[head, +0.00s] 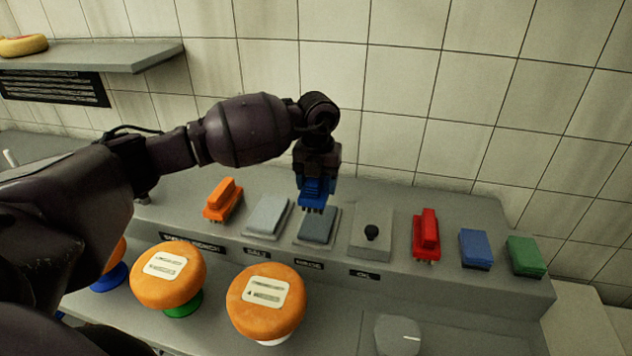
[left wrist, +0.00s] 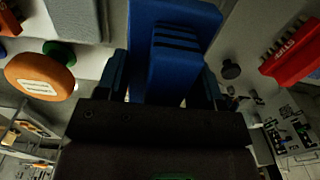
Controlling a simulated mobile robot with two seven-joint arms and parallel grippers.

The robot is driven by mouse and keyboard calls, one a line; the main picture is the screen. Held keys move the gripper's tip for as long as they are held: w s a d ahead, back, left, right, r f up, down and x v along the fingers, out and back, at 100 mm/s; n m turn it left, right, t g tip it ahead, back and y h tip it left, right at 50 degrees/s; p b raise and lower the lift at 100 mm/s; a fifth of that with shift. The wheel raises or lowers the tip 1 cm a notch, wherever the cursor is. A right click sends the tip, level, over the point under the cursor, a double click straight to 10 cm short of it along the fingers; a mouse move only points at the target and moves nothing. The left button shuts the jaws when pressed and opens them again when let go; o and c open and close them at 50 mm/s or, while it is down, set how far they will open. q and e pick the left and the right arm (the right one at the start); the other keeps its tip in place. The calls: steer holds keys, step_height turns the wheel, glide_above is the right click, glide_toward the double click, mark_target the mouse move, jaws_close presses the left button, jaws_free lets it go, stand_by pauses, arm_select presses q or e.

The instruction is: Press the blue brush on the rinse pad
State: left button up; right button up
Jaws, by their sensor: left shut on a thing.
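My left gripper (head: 317,178) is shut on the blue brush (head: 313,194), with the bristles pointing down. The brush is over the back part of the dark grey rinse pad (head: 318,227), which sits behind the label reading RINSE. The bristle tips are at or just above the pad; I cannot tell whether they touch. In the left wrist view the blue brush (left wrist: 175,60) fills the space between the two fingers and hides what lies behind it. My right gripper is not in view.
The lighter salt pad (head: 268,215) is left of the rinse pad, with an orange brush (head: 223,200) beyond it. Orange cheese wheels (head: 267,315) on stands are in front.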

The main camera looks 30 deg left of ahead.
arm_select(q)
steer(key=shift+w+d+f, duration=0.1)
steer(key=shift+w+d, duration=0.05)
steer(key=shift+f+b, duration=0.3)
steer(key=shift+f, duration=0.25)
steer(key=shift+f+b, duration=1.1)
steer(key=shift+f, duration=1.25)
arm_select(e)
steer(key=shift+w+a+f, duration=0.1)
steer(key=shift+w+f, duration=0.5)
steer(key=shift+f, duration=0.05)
arm_select(q)
steer(key=shift+f, duration=0.25)
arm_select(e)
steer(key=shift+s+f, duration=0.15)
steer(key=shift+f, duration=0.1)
arm_select(q)
steer(key=shift+f+b, duration=0.25)
steer(key=shift+b, duration=0.15)
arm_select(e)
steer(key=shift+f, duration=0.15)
